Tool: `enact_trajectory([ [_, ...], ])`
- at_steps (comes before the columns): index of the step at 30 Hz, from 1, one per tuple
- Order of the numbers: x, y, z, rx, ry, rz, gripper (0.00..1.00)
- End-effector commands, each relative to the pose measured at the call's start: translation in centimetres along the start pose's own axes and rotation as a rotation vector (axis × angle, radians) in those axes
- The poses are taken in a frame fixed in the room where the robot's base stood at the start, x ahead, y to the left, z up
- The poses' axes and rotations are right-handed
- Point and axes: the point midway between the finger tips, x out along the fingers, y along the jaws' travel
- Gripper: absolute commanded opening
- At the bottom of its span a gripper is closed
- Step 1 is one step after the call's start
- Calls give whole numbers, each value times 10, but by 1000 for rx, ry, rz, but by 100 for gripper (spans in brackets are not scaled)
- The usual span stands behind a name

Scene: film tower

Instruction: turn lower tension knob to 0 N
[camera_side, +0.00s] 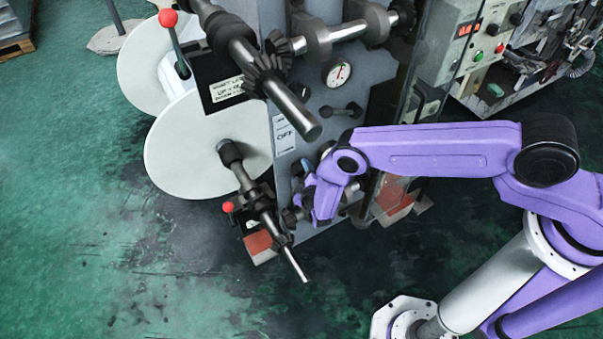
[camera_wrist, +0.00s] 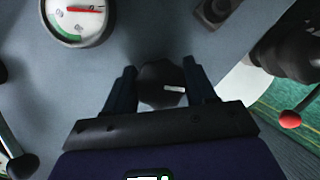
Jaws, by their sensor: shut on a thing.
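The lower tension knob (camera_wrist: 160,86) is a dark, faceted knob with a white pointer mark on its face, in the middle of the wrist view. My gripper (camera_wrist: 160,70) has one finger on each side of it and is shut on it. A round white dial (camera_wrist: 75,18) with a red needle and a green band sits at the upper left, cut by the frame edge; its figures are too blurred to read. In the side view my gripper (camera_side: 296,206) is low at the machine's front panel and hides the knob.
A red-tipped lever (camera_wrist: 290,118) stands to the right in the wrist view, and a black-tipped lever (camera_wrist: 22,165) at the lower left. In the side view a lower shaft (camera_side: 268,215) juts out left of my gripper. An upper shaft (camera_side: 290,105) and gauge (camera_side: 337,73) are above.

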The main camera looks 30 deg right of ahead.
Motion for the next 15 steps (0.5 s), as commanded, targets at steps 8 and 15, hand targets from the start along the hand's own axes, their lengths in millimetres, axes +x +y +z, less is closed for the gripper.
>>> enact_trajectory([
  [8, -1, 0, 1, -151, -11, 62, 25],
  [15, 0, 0, 1, -214, -18, 87, 25],
])
